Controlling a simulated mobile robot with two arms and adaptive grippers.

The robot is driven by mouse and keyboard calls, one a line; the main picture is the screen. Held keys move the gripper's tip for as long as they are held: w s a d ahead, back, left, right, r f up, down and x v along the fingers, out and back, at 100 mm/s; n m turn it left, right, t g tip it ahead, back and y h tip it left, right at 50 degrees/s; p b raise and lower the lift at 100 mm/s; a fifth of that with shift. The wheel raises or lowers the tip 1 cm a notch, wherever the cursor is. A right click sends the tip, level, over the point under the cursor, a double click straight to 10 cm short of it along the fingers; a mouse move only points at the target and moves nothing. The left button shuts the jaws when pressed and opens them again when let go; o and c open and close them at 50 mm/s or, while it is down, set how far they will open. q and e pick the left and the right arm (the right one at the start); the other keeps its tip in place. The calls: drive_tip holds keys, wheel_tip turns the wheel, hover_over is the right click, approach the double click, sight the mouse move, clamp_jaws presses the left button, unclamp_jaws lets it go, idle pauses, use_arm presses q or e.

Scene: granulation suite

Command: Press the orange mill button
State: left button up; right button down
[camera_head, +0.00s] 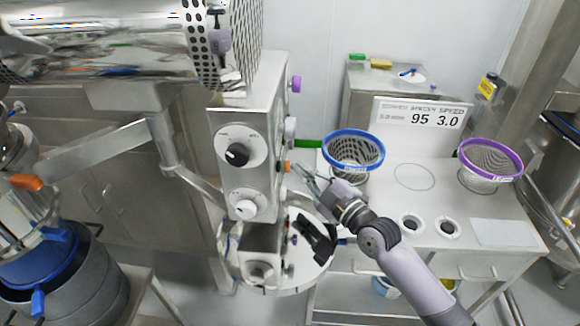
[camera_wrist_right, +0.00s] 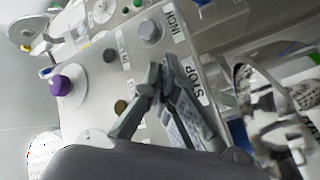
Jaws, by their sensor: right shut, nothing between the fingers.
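The orange button (camera_head: 286,166) is a small round knob on the right side of the steel mill's control column (camera_head: 240,120) in the head view. My right gripper (camera_head: 304,173) is shut and empty, just right of the orange button, its fingertips pointing at the column's side. I cannot tell whether they touch. In the right wrist view the shut fingertips (camera_wrist_right: 161,76) are close to the panel (camera_wrist_right: 85,55), between the INCH and STOP labels. No orange button shows there; the fingers hide part of the panel. My left gripper is not in view.
A purple knob (camera_wrist_right: 68,82) and a grey button (camera_wrist_right: 150,30) stick out of the panel. Right of the mill, a steel table (camera_head: 420,255) carries a blue-rimmed basket (camera_head: 354,146), a purple-rimmed basket (camera_head: 490,158) and a speed sign (camera_head: 422,116).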

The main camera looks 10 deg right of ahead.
drive_tip(key=shift+s+d, duration=0.2)
drive_tip(key=shift+d, duration=0.35)
drive_tip(key=d+b, duration=0.1)
drive_tip(key=d, duration=0.1)
drive_tip(key=s+d+b, duration=0.1)
drive_tip(key=d, duration=0.2)
drive_tip(key=shift+s+b, duration=0.2)
drive_tip(key=shift+b, duration=0.1)
drive_tip(key=shift+a, duration=0.1)
idle(0.4)
